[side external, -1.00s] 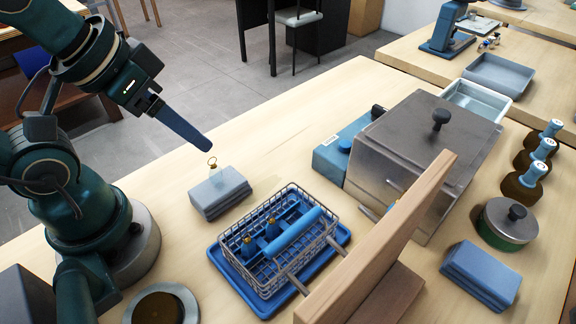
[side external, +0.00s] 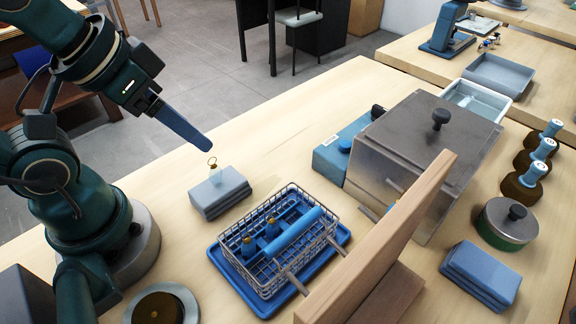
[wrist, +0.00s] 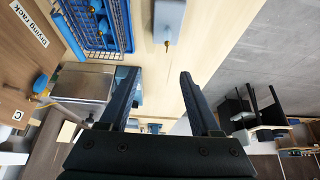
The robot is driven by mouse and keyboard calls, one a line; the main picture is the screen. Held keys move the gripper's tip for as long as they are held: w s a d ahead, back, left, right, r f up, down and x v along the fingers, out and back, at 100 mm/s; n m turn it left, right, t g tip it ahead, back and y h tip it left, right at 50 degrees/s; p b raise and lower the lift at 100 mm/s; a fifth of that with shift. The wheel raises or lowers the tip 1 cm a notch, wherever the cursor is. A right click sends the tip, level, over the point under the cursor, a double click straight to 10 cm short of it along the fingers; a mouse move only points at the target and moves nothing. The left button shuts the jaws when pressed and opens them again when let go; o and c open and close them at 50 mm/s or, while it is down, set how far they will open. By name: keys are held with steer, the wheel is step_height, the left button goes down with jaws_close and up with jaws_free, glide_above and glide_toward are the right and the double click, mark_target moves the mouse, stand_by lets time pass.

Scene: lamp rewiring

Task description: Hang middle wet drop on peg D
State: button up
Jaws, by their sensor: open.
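The basket (wrist: 123,27) is at the upper left of the wrist view. A wooden drying rack board (side external: 388,235) stands to the basket's right; its pegged face is hidden in the side view. In the wrist view, a blue drop (wrist: 41,82) is by the rack (wrist: 18,75) near label C; peg D is not readable. My gripper (wrist: 158,74) is open and empty, above the table, away from the basket; in the side view its fingers (side external: 205,149) overlap.
A grey-blue stack (side external: 221,196) carries a small piece with a brass ring (side external: 212,162), below my fingers. A metal box with a lid (side external: 420,135) and a blue box (side external: 335,155) stand behind the rack. The table left of the blue box is clear.

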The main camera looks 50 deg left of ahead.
steer(key=c, duration=0.4)
steer(key=shift+d+r+n, duration=0.1)
steer(key=shift+d+n, duration=0.05)
steer(key=shift+n, duration=0.75)
steer(key=n+g+h, duration=0.4)
steer(key=n+g, duration=0.1)
steer(key=n, duration=1.1)
glide_toward(270, 221)
steer(key=w, duration=0.1)
steer(key=shift+s+f+g, duration=0.1)
steer(key=shift+f+g, duration=0.2)
steer(key=shift+f, duration=0.7)
steer(key=shift+x, duration=3.8)
